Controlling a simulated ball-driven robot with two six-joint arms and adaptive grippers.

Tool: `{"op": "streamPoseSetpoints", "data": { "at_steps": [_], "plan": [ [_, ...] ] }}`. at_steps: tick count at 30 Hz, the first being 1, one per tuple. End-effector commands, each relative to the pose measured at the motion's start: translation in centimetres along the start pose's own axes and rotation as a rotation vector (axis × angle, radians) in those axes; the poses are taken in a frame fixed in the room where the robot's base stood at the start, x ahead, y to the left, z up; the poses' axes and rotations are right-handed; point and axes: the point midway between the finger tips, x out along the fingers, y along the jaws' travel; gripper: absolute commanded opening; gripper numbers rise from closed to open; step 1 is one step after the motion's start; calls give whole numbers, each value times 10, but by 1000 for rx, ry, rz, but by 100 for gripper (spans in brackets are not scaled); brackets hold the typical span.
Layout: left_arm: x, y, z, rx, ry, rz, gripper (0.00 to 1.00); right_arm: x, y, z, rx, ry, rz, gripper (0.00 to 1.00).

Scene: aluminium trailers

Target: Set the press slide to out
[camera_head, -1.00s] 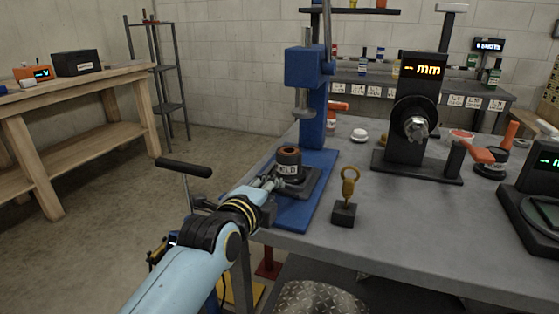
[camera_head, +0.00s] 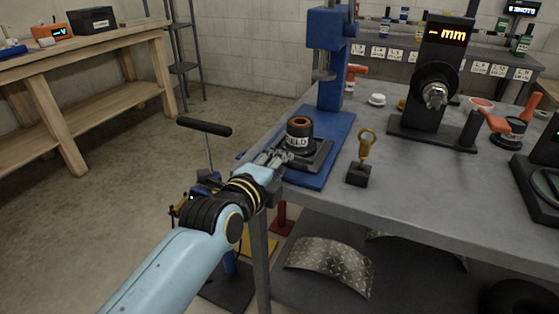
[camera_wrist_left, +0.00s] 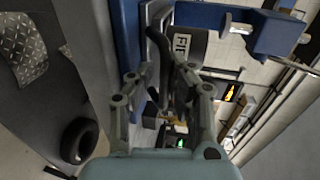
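The blue press (camera_head: 331,62) stands at the near left corner of the grey bench. Its dark slide plate (camera_head: 318,158) lies on the blue base and carries a dark cup (camera_head: 299,138) with a copper-coloured inside and a white label. The cup stands forward of the ram (camera_head: 322,72), not right under it. My left gripper (camera_head: 272,159) is at the slide's left front edge. In the left wrist view its fingers (camera_wrist_left: 159,78) are spread, with a dark curved handle (camera_wrist_left: 163,55) showing between them; contact cannot be told. My right gripper is not in view.
A brass eyebolt on a black block (camera_head: 358,172) stands right of the press. A black gauge stand (camera_head: 437,90) is farther right. A T-handled bar (camera_head: 204,127) rises left of the bench. A curved tread plate (camera_head: 328,265) lies below the bench top.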

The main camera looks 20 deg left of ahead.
Motion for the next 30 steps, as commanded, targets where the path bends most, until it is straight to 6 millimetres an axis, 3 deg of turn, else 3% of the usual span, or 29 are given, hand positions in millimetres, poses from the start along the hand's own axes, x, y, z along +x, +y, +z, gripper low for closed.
{"op": "streamPoseSetpoints", "data": {
  "at_steps": [11, 24, 30],
  "plan": [
    [-6, -2, 0, 1, -1, -6, 21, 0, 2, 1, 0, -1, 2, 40],
    [-95, 0, 0, -1, -1, -1, 21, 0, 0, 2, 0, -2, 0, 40],
    [-117, 0, 0, 0, -1, -2, 21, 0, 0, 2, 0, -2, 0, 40]
  ]
}}
